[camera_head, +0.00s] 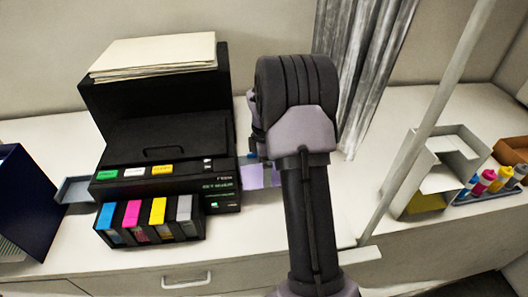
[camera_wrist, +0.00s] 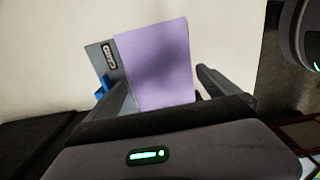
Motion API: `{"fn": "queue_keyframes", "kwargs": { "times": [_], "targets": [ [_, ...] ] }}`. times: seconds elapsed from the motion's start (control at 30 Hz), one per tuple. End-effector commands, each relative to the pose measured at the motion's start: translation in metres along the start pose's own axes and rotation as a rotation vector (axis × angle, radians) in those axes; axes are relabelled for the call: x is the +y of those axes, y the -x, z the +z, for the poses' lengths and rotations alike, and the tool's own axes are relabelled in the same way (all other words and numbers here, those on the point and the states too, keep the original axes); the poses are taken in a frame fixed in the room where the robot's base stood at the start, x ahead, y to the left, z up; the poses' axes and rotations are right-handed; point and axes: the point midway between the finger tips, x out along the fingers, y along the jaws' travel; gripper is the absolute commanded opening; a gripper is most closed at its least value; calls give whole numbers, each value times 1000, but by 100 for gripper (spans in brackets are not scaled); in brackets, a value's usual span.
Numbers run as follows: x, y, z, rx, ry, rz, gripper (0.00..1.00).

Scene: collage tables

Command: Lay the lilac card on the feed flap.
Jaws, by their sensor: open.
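The lilac card (camera_wrist: 155,60) lies over a grey flap (camera_wrist: 97,55) marked with a dark "CARD" label, leaving the flap's left strip and a blue piece (camera_wrist: 103,87) bare. In the head view the card (camera_head: 262,176) shows at the printer's right side, partly behind my arm. My gripper (camera_wrist: 162,82) is open, one finger on each side of the card's near end. I cannot tell whether either finger touches the card. In the head view the fingers are hidden behind my arm.
The black printer (camera_head: 165,140) bears a paper stack (camera_head: 155,55), with several ink cartridges in front. A grey tray (camera_head: 75,190) sticks out left, beside a dark blue box (camera_head: 25,205). A slanted pole (camera_head: 430,120), a grey open box (camera_head: 412,185) and ink bottles (camera_head: 485,181) stand right.

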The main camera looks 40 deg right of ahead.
Motion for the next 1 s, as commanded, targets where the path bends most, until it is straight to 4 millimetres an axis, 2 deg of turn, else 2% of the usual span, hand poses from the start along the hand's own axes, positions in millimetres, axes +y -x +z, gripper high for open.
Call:
{"fn": "queue_keyframes", "kwargs": {
  "times": [0.4,0.6,0.77,1.0],
  "targets": [
    [0,105,0,-1,0,4,100],
    [0,145,0,0,0,4,100],
    [0,160,0,0,0,1,100],
    [0,162,0,0,0,1,100]
  ]
}}
